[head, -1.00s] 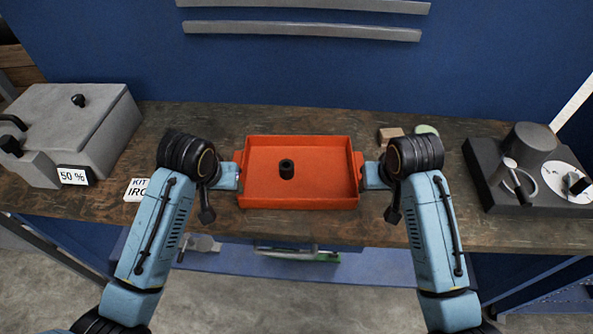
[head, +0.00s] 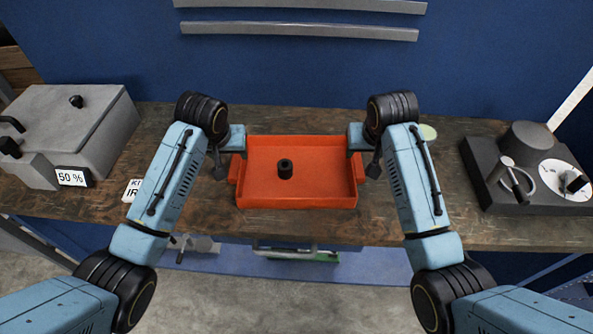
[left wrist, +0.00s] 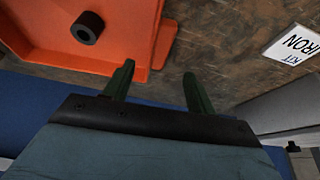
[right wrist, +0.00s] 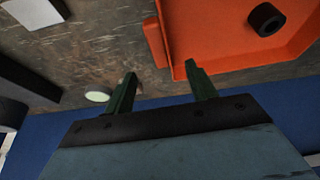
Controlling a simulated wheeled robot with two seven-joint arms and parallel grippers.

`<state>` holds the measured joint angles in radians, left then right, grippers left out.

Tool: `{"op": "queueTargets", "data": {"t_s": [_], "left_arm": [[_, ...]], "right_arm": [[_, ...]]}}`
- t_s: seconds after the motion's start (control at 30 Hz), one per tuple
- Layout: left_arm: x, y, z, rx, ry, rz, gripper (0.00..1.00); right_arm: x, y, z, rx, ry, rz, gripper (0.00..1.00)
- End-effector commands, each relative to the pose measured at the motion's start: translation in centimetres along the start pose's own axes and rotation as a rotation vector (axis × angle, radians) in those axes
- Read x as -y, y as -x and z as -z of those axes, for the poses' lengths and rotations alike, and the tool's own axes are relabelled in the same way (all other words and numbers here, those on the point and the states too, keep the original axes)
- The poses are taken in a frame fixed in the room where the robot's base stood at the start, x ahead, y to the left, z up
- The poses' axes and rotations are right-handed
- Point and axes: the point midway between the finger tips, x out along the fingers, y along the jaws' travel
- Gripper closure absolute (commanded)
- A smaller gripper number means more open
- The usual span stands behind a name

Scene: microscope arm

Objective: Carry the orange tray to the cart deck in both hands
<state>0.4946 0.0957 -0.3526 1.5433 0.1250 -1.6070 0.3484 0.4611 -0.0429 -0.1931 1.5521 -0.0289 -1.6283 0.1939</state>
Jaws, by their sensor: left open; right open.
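The orange tray (head: 262,201) sits on the brown workbench, with a short black hollow cylinder (head: 286,169) standing inside. It has an orange handle on each short side, the left one (left wrist: 166,42) and the right one (right wrist: 155,42). My left gripper (left wrist: 159,68) is open and empty by the tray's left side; the handle shows just past its fingertips. My right gripper (right wrist: 160,69) is open and empty by the right side, the other handle just past its fingertips. The cart deck cannot be made out.
A grey box (head: 75,120) with a "50 %" label stands at the left. A white "KIT IRON" card (head: 131,190) lies near it. A dark device with a white dial (head: 562,180) stands at the right. A pale green disc (head: 428,132) lies behind my right arm.

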Motion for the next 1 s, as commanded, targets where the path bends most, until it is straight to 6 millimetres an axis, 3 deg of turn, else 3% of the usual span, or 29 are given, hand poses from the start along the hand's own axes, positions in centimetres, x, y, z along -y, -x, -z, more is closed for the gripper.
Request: {"op": "queueTargets", "data": {"t_s": [0.2, 0.5, 0.73, 1.0], "left_arm": [[0.0, -4.2, 0.0, 0.004, -0.001, 0.001, 0.44], [0.0, -8.4, 0.0, 0.002, 0.000, 0.001, 0.44], [0.0, -9.9, 0.0, 0.001, 0.000, 0.000, 0.44], [0.0, -10.2, 0.0, -0.001, 0.000, 0.000, 0.44]], "right_arm": [[0.0, -4.2, 0.0, 0.002, 0.000, -0.001, 0.44], [0.0, -8.4, 0.1, 0.000, 0.000, 0.000, 0.44], [0.0, -9.9, 0.1, -0.001, 0.000, 0.001, 0.44], [0.0, -10.2, 0.0, -0.001, 0.000, 0.001, 0.44]]}}
